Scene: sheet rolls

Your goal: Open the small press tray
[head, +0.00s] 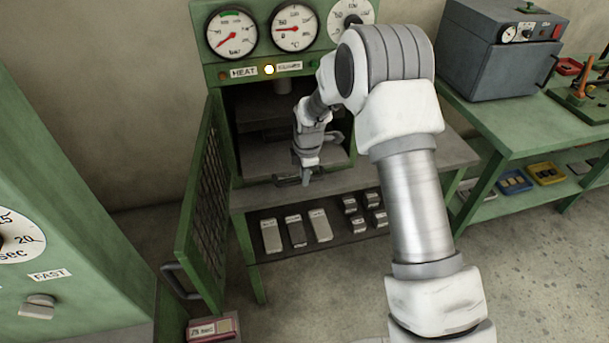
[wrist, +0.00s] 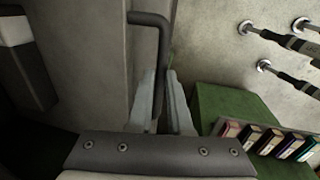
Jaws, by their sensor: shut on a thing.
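The small press is a green cabinet (head: 222,75) with dials on top. Its mesh door (head: 205,190) stands open to the left. A grey tray (head: 262,165) lies low in the press opening, partly hidden by my arm. My gripper (head: 305,178) is at the front of this tray, at its dark handle (head: 285,181). In the wrist view the handle (wrist: 150,19) is a bent dark bar beside a grey panel (wrist: 100,60). The two fingers (wrist: 168,95) are shut on the bar. How far out the tray is cannot be told clearly.
A shelf under the press holds several metal blocks (head: 295,230). A green bench (head: 530,115) with a grey box machine (head: 500,50) stands at right. Another green machine (head: 70,230) is at left. A red box (head: 213,328) sits below the open door. Floor between is clear.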

